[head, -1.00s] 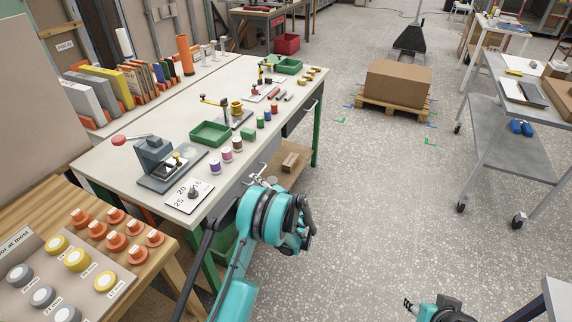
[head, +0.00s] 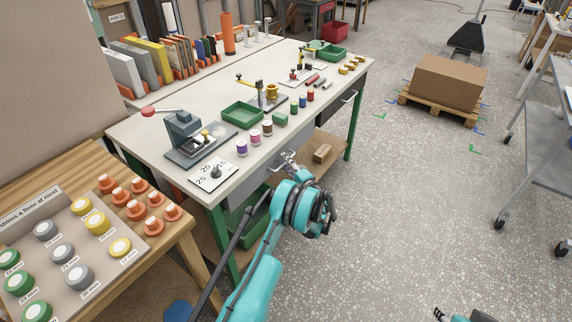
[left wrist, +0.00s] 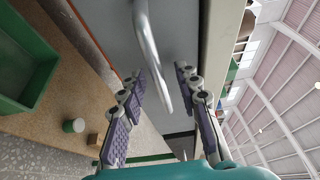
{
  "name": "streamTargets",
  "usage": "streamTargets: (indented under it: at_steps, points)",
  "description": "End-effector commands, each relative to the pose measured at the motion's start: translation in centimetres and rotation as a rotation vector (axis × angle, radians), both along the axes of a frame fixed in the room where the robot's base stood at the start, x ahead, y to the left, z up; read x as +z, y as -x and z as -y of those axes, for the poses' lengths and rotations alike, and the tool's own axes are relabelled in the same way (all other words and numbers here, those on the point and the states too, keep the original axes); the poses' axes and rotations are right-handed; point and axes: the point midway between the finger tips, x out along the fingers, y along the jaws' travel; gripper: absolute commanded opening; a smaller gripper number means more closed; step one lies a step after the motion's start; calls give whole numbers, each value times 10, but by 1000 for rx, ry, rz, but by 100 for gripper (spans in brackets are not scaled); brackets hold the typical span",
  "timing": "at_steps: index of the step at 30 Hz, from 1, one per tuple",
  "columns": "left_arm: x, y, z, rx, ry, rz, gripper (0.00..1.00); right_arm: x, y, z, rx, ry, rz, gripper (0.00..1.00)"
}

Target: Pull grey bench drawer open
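The grey bench drawer (head: 259,182) sits under the near part of the white-topped workbench and looks shut. Its bar handle (left wrist: 150,50) shows large in the left wrist view, against the grey front (left wrist: 105,25). My left gripper (head: 288,160) is at the drawer front. In the left wrist view my left gripper (left wrist: 160,85) is open, with the curved handle end between its two purple-padded fingers. I see no clear contact with either finger. Of my right gripper (head: 440,314), only a small part shows at the bottom edge of the head view.
The bench top (head: 210,95) holds a lever press (head: 184,132), a green tray (head: 242,113) and several spools. A lower shelf with a green bin (head: 245,222) is below. A wooden table (head: 180,236) stands at left. The floor right of the bench is clear up to a boxed pallet (head: 440,110).

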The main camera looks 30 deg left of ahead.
Motion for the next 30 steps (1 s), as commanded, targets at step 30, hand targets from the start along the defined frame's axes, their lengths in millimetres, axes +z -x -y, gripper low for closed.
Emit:
streamTargets:
  at_steps: [30]
  points:
    - [0, 2, 52, -5, 1, 0, 0, 0, 0, 0, 0, 0, 0, 40]
